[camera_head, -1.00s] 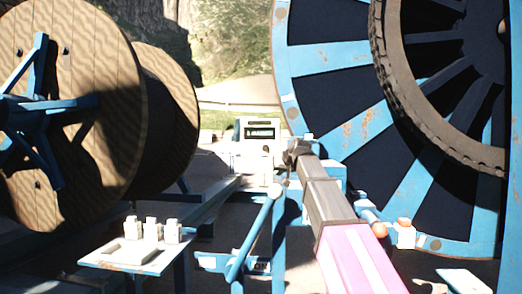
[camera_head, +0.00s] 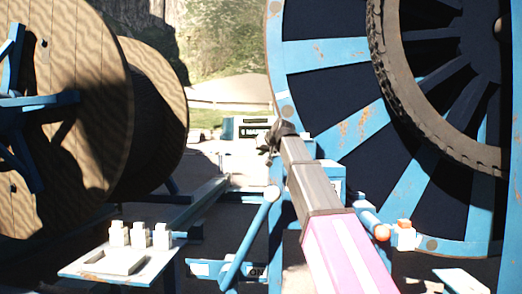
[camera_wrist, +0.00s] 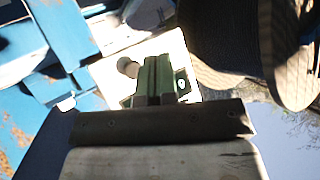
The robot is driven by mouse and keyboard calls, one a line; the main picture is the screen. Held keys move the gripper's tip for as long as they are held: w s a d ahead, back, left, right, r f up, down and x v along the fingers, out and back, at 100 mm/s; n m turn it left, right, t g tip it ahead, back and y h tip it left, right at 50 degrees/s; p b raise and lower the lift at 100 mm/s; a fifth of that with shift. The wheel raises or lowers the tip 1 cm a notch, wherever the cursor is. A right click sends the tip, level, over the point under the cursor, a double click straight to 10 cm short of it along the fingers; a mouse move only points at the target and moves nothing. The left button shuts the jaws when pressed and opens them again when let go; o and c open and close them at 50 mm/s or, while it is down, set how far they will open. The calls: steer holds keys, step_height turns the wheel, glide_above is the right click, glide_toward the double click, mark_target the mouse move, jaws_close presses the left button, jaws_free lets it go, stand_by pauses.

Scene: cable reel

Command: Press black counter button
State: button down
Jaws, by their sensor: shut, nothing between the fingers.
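The counter is a pale box with a dark display (camera_head: 252,132) at the middle of the head view, behind my gripper, which hides its right part. In the wrist view, the pale counter face (camera_wrist: 110,77) fills the area around the fingers. A round grey-brown knob-like part (camera_wrist: 128,67) stands on it, just left of the fingers. I cannot make out a black button for certain. My gripper (camera_head: 268,143) is shut and empty. In the wrist view, its closed fingers (camera_wrist: 155,75) overlap the counter face; I cannot tell whether they touch it.
A wooden cable reel (camera_head: 70,120) stands at the left and a large blue spoked wheel (camera_head: 330,55) at the right. A pale stand (camera_head: 95,270) with several white blocks is front left. A blue lever (camera_head: 250,235) rises below my gripper.

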steer(key=w, duration=0.8)
steer(key=shift+w+d, duration=0.15)
steer(key=shift+w, duration=0.15)
stand_by(1.8)
steer(key=shift+w, duration=0.4)
steer(key=shift+w, duration=0.6)
stand_by(0.8)
steer(key=shift+s, duration=1.05)
steer(key=shift+s, duration=2.5)
